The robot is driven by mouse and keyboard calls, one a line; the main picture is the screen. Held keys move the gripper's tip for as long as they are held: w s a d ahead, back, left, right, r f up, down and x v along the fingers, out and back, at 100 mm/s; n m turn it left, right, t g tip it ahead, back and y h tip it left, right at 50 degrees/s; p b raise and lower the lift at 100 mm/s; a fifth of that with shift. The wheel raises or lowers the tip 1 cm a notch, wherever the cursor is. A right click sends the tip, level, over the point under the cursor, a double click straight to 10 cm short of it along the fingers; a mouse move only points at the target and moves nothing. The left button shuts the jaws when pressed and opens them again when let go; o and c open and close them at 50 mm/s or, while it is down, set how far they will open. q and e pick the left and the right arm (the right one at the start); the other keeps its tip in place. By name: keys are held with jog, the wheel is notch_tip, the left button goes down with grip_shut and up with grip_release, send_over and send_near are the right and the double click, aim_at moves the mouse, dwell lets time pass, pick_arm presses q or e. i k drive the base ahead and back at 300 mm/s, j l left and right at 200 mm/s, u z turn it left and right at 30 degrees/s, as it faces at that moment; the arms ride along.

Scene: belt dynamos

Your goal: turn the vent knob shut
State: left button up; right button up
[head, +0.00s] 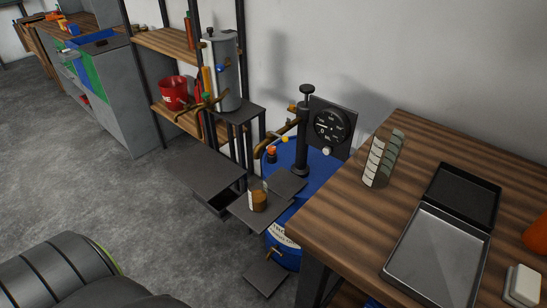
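A black pressure gauge (331,127) on a dark square panel is at the centre right, in front of the wall. A small light round knob (326,151) sits low on the panel under the dial. An orange knob (271,151) is on the drum's top left. I cannot tell for sure which knob is the vent knob, or how it is turned. Neither gripper is in view.
Dark plates hold a small amber jar (257,197) left of the drum. A shelf with a red bucket (173,92) stands behind.

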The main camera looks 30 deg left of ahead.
aim_at(271, 149)
jog(key=j+z, duration=0.45)
jog(key=j, duration=0.9)
